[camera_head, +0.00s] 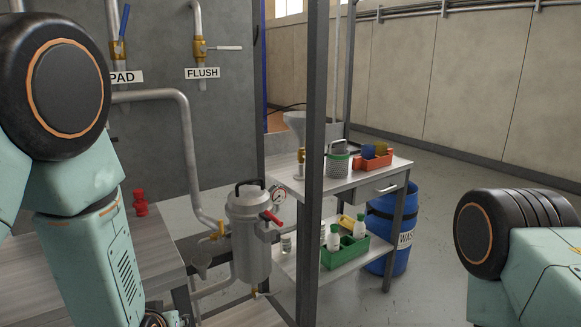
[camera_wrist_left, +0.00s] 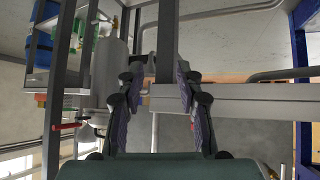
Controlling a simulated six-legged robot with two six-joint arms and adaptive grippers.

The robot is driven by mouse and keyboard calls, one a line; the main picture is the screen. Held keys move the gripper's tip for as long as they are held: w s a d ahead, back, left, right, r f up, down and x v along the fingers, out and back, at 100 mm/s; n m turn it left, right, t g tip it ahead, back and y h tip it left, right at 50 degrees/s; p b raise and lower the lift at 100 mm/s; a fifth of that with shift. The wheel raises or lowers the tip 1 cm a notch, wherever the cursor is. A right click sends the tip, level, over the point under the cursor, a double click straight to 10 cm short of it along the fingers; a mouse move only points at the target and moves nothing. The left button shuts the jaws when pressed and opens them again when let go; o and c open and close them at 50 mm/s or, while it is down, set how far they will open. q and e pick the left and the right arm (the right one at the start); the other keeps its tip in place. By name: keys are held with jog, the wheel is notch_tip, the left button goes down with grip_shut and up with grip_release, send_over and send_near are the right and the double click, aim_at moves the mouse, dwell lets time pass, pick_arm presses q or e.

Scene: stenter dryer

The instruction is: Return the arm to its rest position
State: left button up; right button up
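In the left wrist view my left gripper (camera_wrist_left: 161,70) has its two dark fingers spread apart, with nothing held between them. A grey post and a horizontal grey beam show behind the fingers; I cannot tell how far away they are. In the head view my left arm (camera_head: 85,215) comes down on the left side, and its gripper cannot be made out there. My right arm (camera_head: 520,245) shows at the lower right, with its gripper out of view.
A dark upright post (camera_head: 313,150) stands mid-view. Beside it are a metal filter vessel (camera_head: 249,235) with a red-handled valve, and a pipe (camera_head: 187,150). A shelved bench (camera_head: 345,186) holds a green crate (camera_head: 345,254) and red bin (camera_head: 373,163). A blue barrel (camera_head: 380,205) stands behind. Floor at right is clear.

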pick_arm(q)
jog(key=s+f+m+g, duration=0.1)
jog(key=s+f+g, duration=0.3)
jog(key=s, duration=1.2)
jog(key=s+f+m+g+h, duration=0.1)
jog(key=s+f+g, duration=0.4)
jog(key=s+f, duration=0.8)
jog(key=s, duration=0.3)
jog(key=shift+s+d+h, duration=0.25)
jog(key=shift+d+h, duration=0.05)
jog(key=shift+d, duration=0.05)
jog(key=shift+s+f, duration=0.1)
